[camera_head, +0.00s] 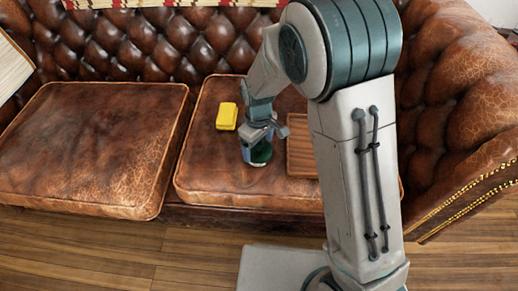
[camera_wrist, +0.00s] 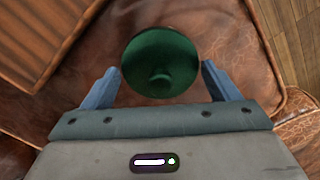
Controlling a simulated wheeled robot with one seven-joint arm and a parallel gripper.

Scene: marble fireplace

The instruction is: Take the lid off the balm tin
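The balm tin (camera_wrist: 160,62) is round and dark green, with a small raised bump on its top face. In the head view the green tin (camera_head: 260,155) rests on the right seat cushion, partly hidden by my gripper (camera_head: 257,143). In the wrist view my gripper (camera_wrist: 161,72) has its two blue fingers apart, one on each side of the tin's round top. A narrow gap seems to show between each fingertip and the rim; contact lower down cannot be told. The seam between lid and body is not visible.
A yellow block-like object (camera_head: 227,116) lies left of my gripper on the cushion (camera_head: 215,185). A slatted wooden tray or board (camera_head: 301,158) lies close to the right, partly behind my arm. The left cushion (camera_head: 90,145) is bare. The tufted sofa back rises behind.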

